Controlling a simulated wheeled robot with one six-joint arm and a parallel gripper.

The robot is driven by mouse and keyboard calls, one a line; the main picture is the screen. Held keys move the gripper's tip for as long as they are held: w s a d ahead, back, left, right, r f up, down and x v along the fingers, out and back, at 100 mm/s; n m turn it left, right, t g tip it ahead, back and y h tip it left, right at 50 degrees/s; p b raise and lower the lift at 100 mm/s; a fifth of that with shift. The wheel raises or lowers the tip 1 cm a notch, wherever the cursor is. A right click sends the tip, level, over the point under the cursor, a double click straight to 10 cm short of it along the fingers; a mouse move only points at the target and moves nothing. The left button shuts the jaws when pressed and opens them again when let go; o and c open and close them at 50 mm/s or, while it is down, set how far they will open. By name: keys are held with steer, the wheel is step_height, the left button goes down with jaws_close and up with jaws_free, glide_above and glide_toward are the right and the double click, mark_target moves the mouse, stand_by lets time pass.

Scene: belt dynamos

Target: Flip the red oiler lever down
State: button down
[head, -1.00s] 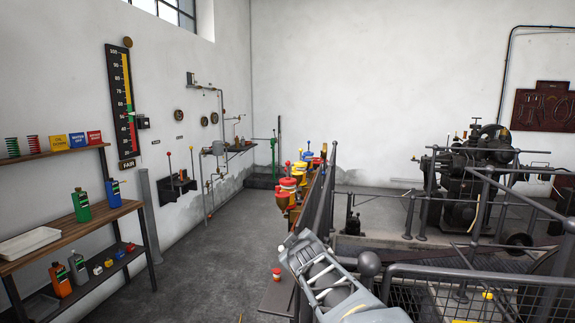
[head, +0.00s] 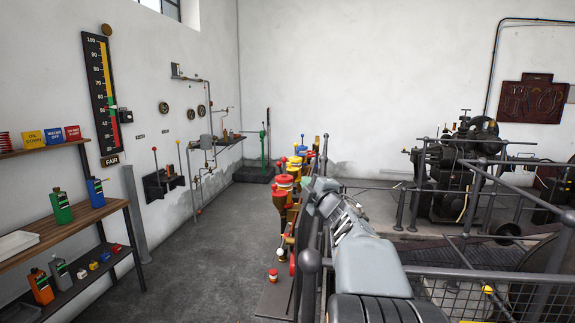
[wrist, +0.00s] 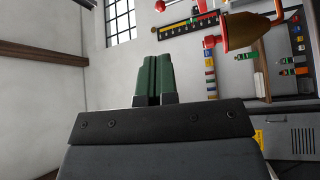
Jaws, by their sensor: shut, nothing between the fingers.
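A row of oilers stands along the railing in the head view. The nearest is the red oiler (head: 284,182), with a red cap and a dark brownish body; yellow and blue ones stand behind it. I cannot tell for sure which small knob belongs to the red oiler lever, or how it is set. My gripper (head: 309,187) is just right of the red oiler, partly hidden by my own arm. In the wrist view my gripper (wrist: 154,78) has its green fingers together and empty. A brass-coloured oiler cup (wrist: 250,32) is up and to the right of the fingertips, apart from them.
The dark railing (head: 313,235) runs beside the oilers, close to my arm. A small red-capped item (head: 273,275) sits on the ledge. A wooden shelf (head: 85,225) with bottles stands at left. The floor (head: 205,260) between is clear.

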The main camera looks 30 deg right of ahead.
mark_target(285, 161)
steer(key=p+x, duration=0.4)
steer(key=x, duration=1)
steer(key=shift+r, duration=0.1)
steer(key=shift+a, duration=0.1)
